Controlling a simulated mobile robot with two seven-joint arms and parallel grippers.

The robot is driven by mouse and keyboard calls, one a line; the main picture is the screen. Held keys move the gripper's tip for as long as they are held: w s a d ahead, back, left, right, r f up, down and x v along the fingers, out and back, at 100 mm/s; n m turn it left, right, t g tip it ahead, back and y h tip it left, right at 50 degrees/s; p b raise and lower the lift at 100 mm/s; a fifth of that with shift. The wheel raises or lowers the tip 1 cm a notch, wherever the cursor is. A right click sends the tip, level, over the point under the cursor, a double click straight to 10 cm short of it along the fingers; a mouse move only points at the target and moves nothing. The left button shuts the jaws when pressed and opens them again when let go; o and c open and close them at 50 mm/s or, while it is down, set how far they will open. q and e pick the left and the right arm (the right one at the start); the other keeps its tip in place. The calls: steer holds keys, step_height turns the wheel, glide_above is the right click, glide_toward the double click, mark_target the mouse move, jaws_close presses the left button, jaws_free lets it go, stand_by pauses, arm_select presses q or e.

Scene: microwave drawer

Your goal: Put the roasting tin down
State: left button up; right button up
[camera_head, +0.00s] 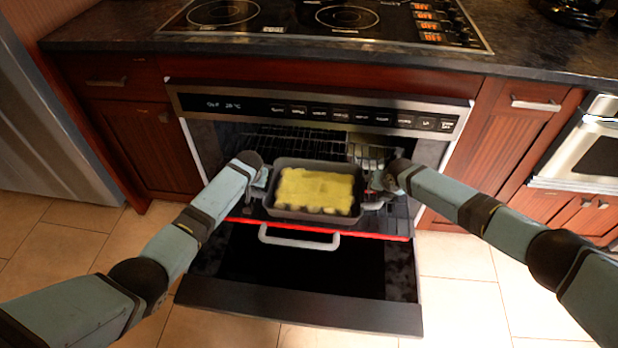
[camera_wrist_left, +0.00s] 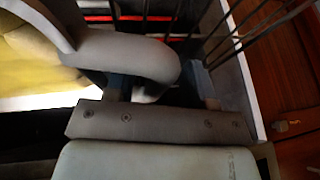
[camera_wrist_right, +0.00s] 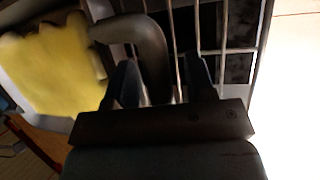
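The dark grey roasting tin (camera_head: 290,213) holds a yellow food block (camera_head: 315,190) and is level at the oven mouth, between my two grippers. I cannot tell whether it rests on the rack. My left gripper (camera_head: 262,180) is at the tin's left end; in the left wrist view its fingers (camera_wrist_left: 160,92) stand apart with the tin's curved handle (camera_wrist_left: 125,52) reaching between them. My right gripper (camera_head: 378,180) is at the right end; in the right wrist view its fingers (camera_wrist_right: 163,82) stand apart around the other handle (camera_wrist_right: 148,45), with a gap beside it.
The oven (camera_head: 320,112) has its door (camera_head: 300,305) folded down towards me. Wire racks (camera_head: 290,142) show inside, behind the tin. A red-lit edge and a pale bar handle (camera_head: 298,240) lie just in front. The cooktop (camera_head: 330,18) is above; cabinets flank the oven.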

stand_by(0.3)
arm_select(q)
steer(key=v, duration=1.2)
arm_select(e)
steer(key=v, duration=1.2)
